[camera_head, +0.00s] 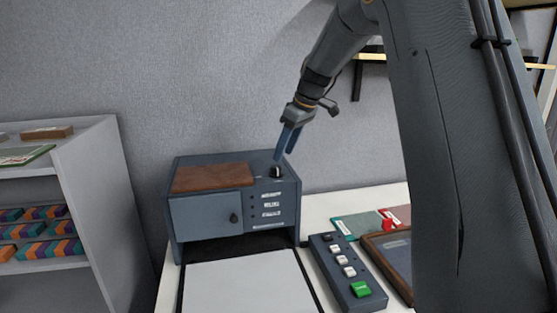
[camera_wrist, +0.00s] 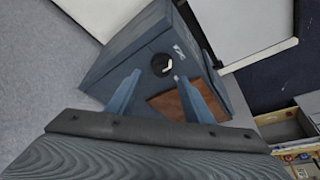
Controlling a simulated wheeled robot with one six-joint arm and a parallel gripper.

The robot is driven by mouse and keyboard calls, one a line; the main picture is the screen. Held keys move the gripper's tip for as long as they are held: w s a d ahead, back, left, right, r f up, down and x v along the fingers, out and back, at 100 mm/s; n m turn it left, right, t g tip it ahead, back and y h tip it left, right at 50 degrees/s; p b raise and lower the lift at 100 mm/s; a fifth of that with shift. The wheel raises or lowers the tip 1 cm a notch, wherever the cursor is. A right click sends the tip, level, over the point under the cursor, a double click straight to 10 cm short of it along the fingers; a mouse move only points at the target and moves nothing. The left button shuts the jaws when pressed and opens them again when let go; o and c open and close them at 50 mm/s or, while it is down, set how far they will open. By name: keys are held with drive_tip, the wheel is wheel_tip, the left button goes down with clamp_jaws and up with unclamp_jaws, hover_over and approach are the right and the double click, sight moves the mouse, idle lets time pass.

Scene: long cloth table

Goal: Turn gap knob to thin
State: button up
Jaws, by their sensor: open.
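The gap knob (camera_head: 276,172) is a small black round knob with a pale mark, on the top right of a blue-grey machine (camera_head: 210,213). In the wrist view the knob (camera_wrist: 161,65) shows just beyond and between the two fingertips, with its pale pointer mark visible. My gripper (camera_head: 279,159) is open and points down just above the knob. In the wrist view its blue fingers (camera_wrist: 158,76) stand apart. I cannot tell whether they touch the knob. The lettering by the knob is too small to read.
A brown pad (camera_head: 212,177) lies on the machine's top, beside the knob. The front has a small dark door knob (camera_head: 234,217). A button panel (camera_head: 346,272) with a green button stands at the right front. A shelf (camera_head: 95,190) stands at the left.

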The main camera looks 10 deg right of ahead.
sight(276, 167)
drive_tip(key=x, duration=0.2)
drive_tip(key=p+x, duration=0.1)
drive_tip(key=x, duration=0.1)
drive_tip(key=shift+s+a, duration=0.1)
drive_tip(key=shift+a, duration=0.2)
drive_tip(key=shift+p+x, duration=0.45)
drive_tip(key=shift+x, duration=0.3)
drive_tip(key=shift+d, duration=0.1)
drive_tip(key=c, duration=1)
drive_tip(key=shift+c, duration=0.2)
